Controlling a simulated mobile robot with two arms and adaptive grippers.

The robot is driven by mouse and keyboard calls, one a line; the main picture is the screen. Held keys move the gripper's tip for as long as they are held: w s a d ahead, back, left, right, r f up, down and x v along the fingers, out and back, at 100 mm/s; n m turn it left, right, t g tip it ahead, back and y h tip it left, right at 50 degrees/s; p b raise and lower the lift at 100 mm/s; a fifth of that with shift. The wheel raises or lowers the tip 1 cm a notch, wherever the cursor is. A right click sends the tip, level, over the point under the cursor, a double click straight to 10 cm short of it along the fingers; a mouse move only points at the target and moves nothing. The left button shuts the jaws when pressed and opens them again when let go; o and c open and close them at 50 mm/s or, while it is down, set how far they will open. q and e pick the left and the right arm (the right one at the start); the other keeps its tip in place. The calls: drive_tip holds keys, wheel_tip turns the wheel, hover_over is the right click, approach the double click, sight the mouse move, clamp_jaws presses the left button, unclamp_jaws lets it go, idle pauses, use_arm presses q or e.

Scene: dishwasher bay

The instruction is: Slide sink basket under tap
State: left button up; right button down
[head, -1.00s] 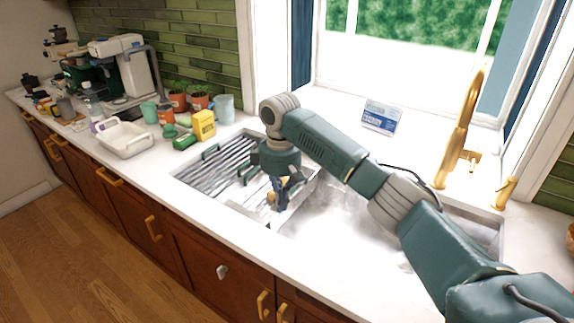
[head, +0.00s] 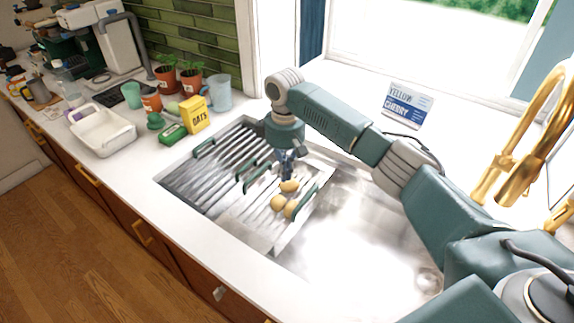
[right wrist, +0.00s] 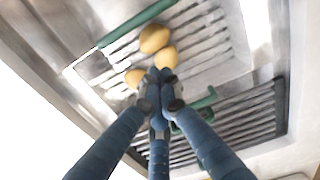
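The sink basket (head: 245,218) is a slatted metal tray with green handles, lying across the left part of the sink. Three yellow-brown potatoes (head: 289,186) lie in it. It also shows in the right wrist view (right wrist: 212,66). My right gripper (head: 287,176) points down over the basket, between its handles and beside the potatoes. In the right wrist view its fingertips (right wrist: 160,78) are together, with nothing seen between them. Whether they touch the basket is unclear. The gold tap (head: 528,150) stands behind the sink at the right. My left gripper is out of view.
A ribbed drainer (head: 192,178) lies left of the basket. The sink bowl (head: 365,235) right of the basket is bare. An oats box (head: 196,114), a green sponge (head: 172,133), a white tub (head: 103,135) and plant pots (head: 166,77) stand on the left counter.

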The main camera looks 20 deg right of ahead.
wheel_tip(320, 180, down, 6)
drive_tip(key=shift+r+p, duration=0.1)
drive_tip(key=shift+p, duration=0.5)
drive_tip(key=shift+s+d+p, duration=0.4)
drive_tip(key=shift+s+p, duration=0.15)
drive_tip(key=shift+s, duration=0.05)
drive_tip(key=shift+s+d+p, duration=0.4)
drive_tip(key=shift+s+p, duration=0.15)
drive_tip(key=shift+s, duration=0.05)
drive_tip(key=shift+s+d, duration=0.2)
drive_tip(key=shift+s, duration=0.25)
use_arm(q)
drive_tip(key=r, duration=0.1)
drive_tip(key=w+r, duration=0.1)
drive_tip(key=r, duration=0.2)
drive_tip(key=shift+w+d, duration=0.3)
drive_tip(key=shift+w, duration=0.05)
